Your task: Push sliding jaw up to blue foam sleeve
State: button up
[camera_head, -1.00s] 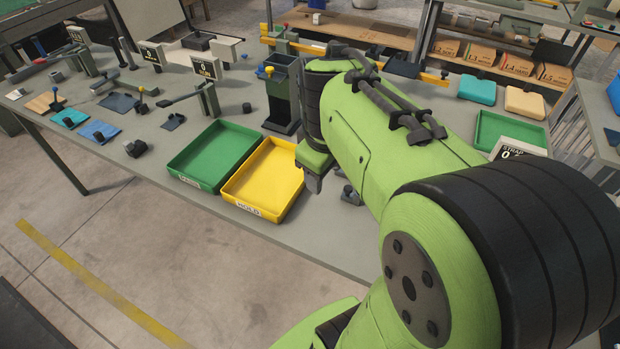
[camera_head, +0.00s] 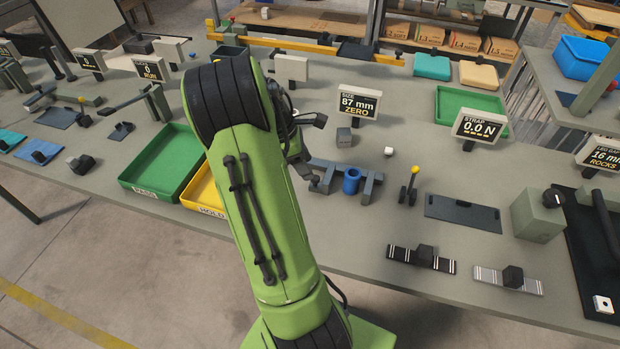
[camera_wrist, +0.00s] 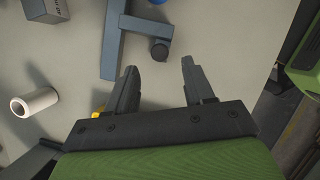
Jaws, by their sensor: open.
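A blue-grey measuring gauge (camera_head: 338,168) lies on the bench, with arms toward me at its left and right. The blue foam sleeve (camera_head: 351,180) stands upright between these arms. I cannot tell surely which arm is the sliding jaw. In the wrist view, the gauge's bar (camera_wrist: 111,50) and a side arm with a round dark knob (camera_wrist: 160,49) lie just beyond the fingers. My gripper (camera_wrist: 158,68) is open and empty, its fingertips apart from the knob. In the head view, my arm hides most of the gripper, near the gauge's left end.
Behind the gauge are a grey cube (camera_head: 344,137), a white tube (camera_head: 389,151) and a display reading 87 mm (camera_head: 358,103). A yellow-topped lever (camera_head: 411,180) stands to the right. Green (camera_head: 165,165) and yellow (camera_head: 203,190) trays are left. Bench before the gauge is clear.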

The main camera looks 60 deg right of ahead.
jog(key=b+x, duration=0.1)
jog(key=x, duration=0.3)
jog(key=shift+d+f, duration=0.1)
jog(key=shift+f, duration=0.3)
jog(key=shift+s+r, duration=0.1)
jog(key=shift+r, duration=0.05)
grip_shut()
